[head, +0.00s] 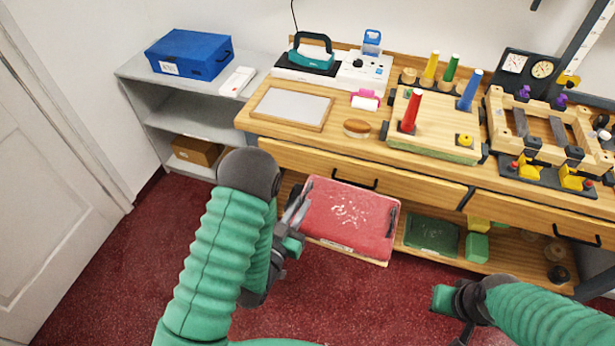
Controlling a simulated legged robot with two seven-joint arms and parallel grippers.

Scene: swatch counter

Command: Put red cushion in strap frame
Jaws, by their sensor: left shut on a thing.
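The red cushion (348,217) is a flat red pad with pale speckles on top and dark pieces at its left and right sides. My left gripper (299,210) is shut on its left edge and holds it in front of the counter's drawers, above the floor. The strap frame (494,114) appears to be the wooden frame with dark straps at the right of the counter top, with purple knobs behind and yellow clamps in front. My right gripper (452,312) is low at the lower right, apart from everything; its jaw opening is unclear.
A wooden board with coloured pegs (437,130) stands left of the frame. A brown oval pad (357,128) and a grey panel (292,107) lie further left. A green cushion (432,235) is on the lower shelf. A blue box (189,53) sits on the grey shelf unit.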

